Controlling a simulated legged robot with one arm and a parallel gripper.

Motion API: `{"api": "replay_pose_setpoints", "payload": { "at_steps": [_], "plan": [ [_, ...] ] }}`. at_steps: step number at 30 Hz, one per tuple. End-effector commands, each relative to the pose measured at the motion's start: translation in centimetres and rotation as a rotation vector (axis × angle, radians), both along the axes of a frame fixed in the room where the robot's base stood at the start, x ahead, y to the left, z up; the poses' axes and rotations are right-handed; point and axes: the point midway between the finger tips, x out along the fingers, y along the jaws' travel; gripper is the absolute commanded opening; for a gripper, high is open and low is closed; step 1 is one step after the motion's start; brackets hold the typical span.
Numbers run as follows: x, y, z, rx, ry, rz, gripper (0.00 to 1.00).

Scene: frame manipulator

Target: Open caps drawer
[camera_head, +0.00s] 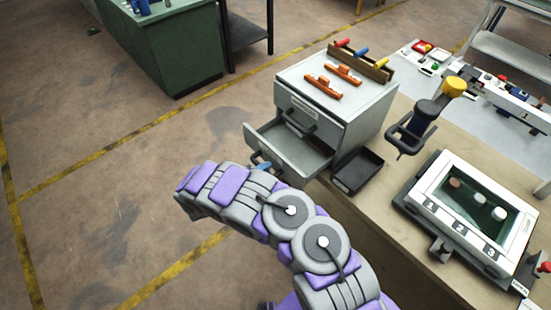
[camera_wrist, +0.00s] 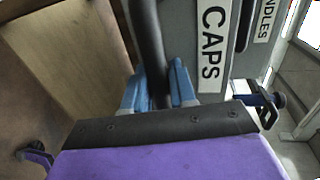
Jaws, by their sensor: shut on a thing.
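The grey cabinet (camera_head: 335,110) stands on the bench. Its lower drawer (camera_head: 292,142) is pulled out, and the visible part of its inside looks empty. In the wrist view, the drawer front carries a white CAPS label (camera_wrist: 213,45). The black drawer handle (camera_wrist: 148,40) runs between the blue fingers of my gripper (camera_wrist: 158,88), which is shut on it. In the head view, my gripper (camera_head: 262,163) is at the drawer's front, mostly hidden behind my arm. The upper drawer is shut, with its dark handle (camera_head: 300,122) showing; a partly cut-off label (camera_wrist: 265,20) ends in "NDLES".
Orange parts (camera_head: 343,74) and a wooden rack (camera_head: 362,64) of coloured handles sit on the cabinet. A dark tray (camera_head: 357,170) lies beside the drawer. A white-framed case (camera_head: 470,212) and a yellow-topped device (camera_head: 453,87) stand right. The floor left is open.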

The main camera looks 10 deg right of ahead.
Motion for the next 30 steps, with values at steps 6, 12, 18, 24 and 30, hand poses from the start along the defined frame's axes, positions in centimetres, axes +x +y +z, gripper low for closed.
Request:
{"api": "replay_pose_setpoints", "payload": {
  "at_steps": [6, 12, 18, 24, 30],
  "plan": [
    [-1.7, 2.1, -0.3, 0.004, 0.008, 0.002, 0.0],
    [-2.2, 2.7, -0.5, 0.003, 0.009, 0.0, 0.0],
    [-2.3, 2.7, -0.5, 0.004, 0.01, -0.001, 0.0],
    [-2.2, 2.7, -0.5, 0.003, 0.009, -0.001, 0.32],
    [-2.2, 2.7, -0.2, 0.003, 0.005, -0.001, 0.43]
  ]
}}
